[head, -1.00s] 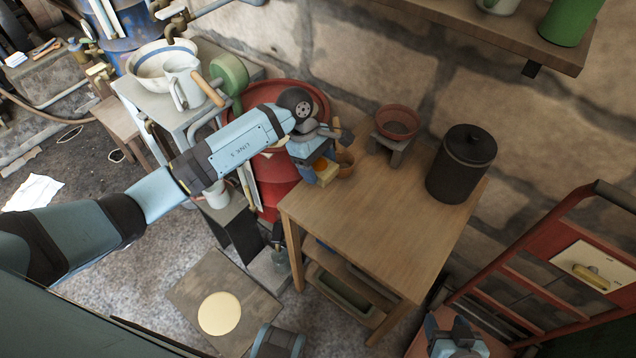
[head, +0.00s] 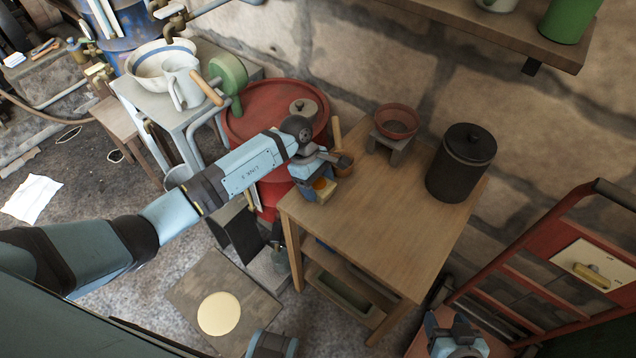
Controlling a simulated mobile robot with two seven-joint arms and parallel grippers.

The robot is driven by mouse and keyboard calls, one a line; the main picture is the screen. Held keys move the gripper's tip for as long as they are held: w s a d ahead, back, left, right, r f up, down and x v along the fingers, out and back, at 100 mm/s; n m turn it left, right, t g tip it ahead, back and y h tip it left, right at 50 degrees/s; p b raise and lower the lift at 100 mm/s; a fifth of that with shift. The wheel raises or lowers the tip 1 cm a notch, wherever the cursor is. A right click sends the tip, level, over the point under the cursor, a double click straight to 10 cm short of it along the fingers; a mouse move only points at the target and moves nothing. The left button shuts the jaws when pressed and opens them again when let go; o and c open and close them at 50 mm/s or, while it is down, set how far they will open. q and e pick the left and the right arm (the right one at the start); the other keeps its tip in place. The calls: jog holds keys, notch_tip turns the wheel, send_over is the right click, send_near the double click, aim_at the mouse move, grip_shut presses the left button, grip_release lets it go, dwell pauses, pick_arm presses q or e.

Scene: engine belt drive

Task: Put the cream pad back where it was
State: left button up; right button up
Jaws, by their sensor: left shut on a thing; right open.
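A round cream pad (head: 219,313) lies flat on a brown square board (head: 190,290) low at the front left. My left gripper (head: 322,186) is at the left back corner of the wooden table (head: 400,235), shut on a small tan block (head: 322,194) with an orange part; the gripper hides much of it. A brown cup (head: 343,165) stands close beside that gripper, with a wooden handle (head: 337,132) rising behind. My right gripper (head: 455,335) is open at the bottom edge, far from the cream pad.
A red bowl (head: 397,121) on a small stand and a dark lidded canister (head: 462,163) stand at the table's back. A red drum (head: 270,112) is behind my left arm. A red hand truck (head: 520,270) stands right. The table's middle is clear.

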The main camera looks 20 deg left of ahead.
pick_arm(q)
jog(key=o, duration=1)
jog(key=shift+r+p, duration=0.15)
jog(key=shift+p, duration=0.15)
jog(key=v, duration=1)
jog(key=shift+r, duration=0.25)
jog(key=s+d+r+n+t+h, duration=0.3)
jog(key=s+d+n+t+h, duration=0.3)
jog(key=n, duration=0.4)
jog(key=s+d+r+n+t+h, duration=0.2)
jog(key=s+d+n+t+h, duration=0.2)
jog(key=d+n+h, duration=0.55)
jog(key=s+a+f+n+t+y, duration=0.25)
jog(key=a+n+t+y, duration=0.35)
jog(key=n, duration=0.6)
jog(key=s+a+f+n+t+y, duration=0.2)
jog(key=a+f+n+y, duration=0.4)
jog(key=n, duration=0.7)
jog(key=s+a+f+n+g+y, duration=0.2)
jog(key=s+f+n+g+y, duration=0.2)
jog(key=s+f+n, duration=0.4)
jog(key=s+n+g, duration=0.1)
jog(key=s+n, duration=0.2)
jog(key=shift+g+y, duration=0.35)
jog(key=shift+g, duration=0.05)
